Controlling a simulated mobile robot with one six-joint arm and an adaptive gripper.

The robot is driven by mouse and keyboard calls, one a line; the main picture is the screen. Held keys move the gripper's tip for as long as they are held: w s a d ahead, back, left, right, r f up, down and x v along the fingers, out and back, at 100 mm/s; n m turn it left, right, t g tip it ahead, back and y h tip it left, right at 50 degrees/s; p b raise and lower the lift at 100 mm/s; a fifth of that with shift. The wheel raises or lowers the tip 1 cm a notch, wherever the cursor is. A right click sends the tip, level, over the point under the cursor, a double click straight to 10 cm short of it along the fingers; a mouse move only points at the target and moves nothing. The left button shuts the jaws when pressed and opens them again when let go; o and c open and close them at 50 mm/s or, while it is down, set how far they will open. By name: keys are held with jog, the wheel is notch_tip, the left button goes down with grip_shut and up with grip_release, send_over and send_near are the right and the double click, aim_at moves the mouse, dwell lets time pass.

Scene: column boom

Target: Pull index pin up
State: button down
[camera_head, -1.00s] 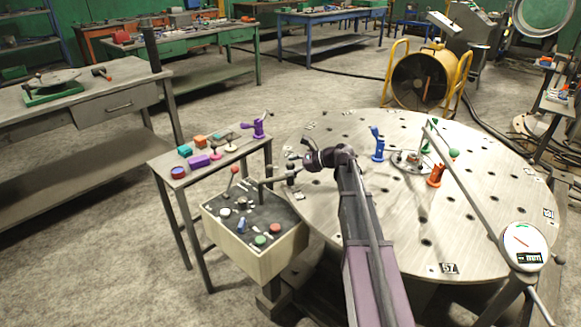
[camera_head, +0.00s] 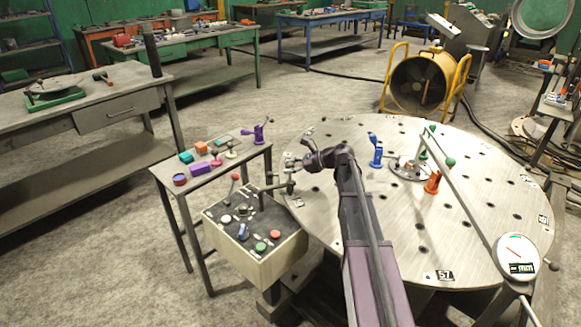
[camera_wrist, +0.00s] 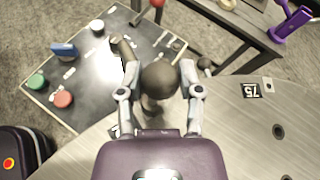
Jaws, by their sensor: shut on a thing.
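A dark round knob (camera_wrist: 159,80), which looks like the index pin's top, sits between the two fingers of my gripper (camera_wrist: 159,70) in the wrist view. The fingers are closed on it from both sides. The pin's shaft below is mostly hidden by the knob and gripper. In the head view my gripper (camera_head: 290,172) is at the left edge of the round rotary table (camera_head: 330,228), beside the control box (camera_head: 255,262). The knob is too small and covered there to make out clearly.
The control box's red-tipped lever (camera_head: 235,177) and buttons stand close left of my gripper. A side bench with a purple clamp (camera_head: 257,132) is behind. A blue clamp (camera_head: 375,150), an orange clamp (camera_head: 433,182) and a dial gauge (camera_head: 518,253) are on the right.

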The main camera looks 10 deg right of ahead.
jog(key=shift+w+a+r, duration=0.1)
jog(key=shift+r, duration=0.05)
jog(key=shift+c, duration=1.3)
grip_release()
jog(key=shift+r, duration=0.1)
jog(key=shift+f, duration=0.2)
